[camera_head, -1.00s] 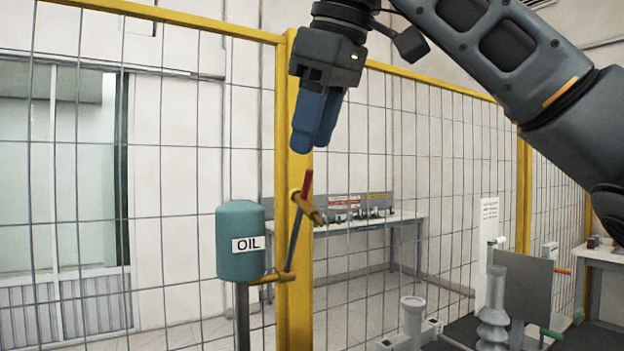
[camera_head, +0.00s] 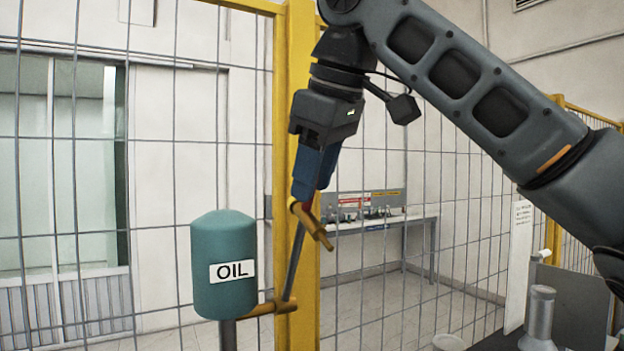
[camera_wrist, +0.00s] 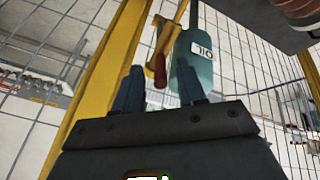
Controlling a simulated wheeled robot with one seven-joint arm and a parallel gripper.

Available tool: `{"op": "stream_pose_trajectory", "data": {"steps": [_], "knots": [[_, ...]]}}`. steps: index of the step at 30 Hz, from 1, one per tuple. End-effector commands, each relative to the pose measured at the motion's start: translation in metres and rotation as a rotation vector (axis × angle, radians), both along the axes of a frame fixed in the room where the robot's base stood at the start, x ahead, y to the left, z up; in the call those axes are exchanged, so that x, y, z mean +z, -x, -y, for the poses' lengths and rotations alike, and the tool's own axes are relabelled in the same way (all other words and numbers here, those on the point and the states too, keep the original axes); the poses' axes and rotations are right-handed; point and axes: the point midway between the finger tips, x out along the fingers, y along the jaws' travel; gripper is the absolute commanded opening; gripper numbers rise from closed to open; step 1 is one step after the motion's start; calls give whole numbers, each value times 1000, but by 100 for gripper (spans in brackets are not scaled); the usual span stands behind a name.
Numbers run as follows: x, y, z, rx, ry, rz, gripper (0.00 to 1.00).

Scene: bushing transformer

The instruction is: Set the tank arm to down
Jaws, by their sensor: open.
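The teal oil tank (camera_head: 222,250) with its OIL label stands on a post at the lower left; it also shows in the wrist view (camera_wrist: 187,78). The tank arm (camera_head: 293,262) is a grey rod rising from a brass fitting beside the tank to a brass crosspiece (camera_head: 312,222), tilted slightly right. Its red handle (camera_wrist: 160,70) lies between my two fingers in the wrist view. My gripper (camera_head: 304,190) is open, pointing down at the handle, with its blue fingers hiding most of it in the head view. Contact with the handle cannot be told.
A yellow fence post (camera_head: 302,300) stands right behind the tank arm, with wire mesh on both sides. A workbench (camera_head: 385,222) is behind the fence. A grey insulator-like part (camera_head: 540,315) stands at the lower right.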

Motion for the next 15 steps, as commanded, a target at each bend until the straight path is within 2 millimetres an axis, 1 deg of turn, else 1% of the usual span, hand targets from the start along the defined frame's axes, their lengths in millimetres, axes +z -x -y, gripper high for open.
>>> {"op": "stream_pose_trajectory", "data": {"steps": [3, 6, 14, 15], "knots": [[-9, -4, -2, -1, 0, 1, 40], [-13, -5, -3, 0, 0, 1, 40], [-14, -6, -4, 0, 0, 1, 40], [-14, -6, -4, 0, 0, 1, 36]]}}
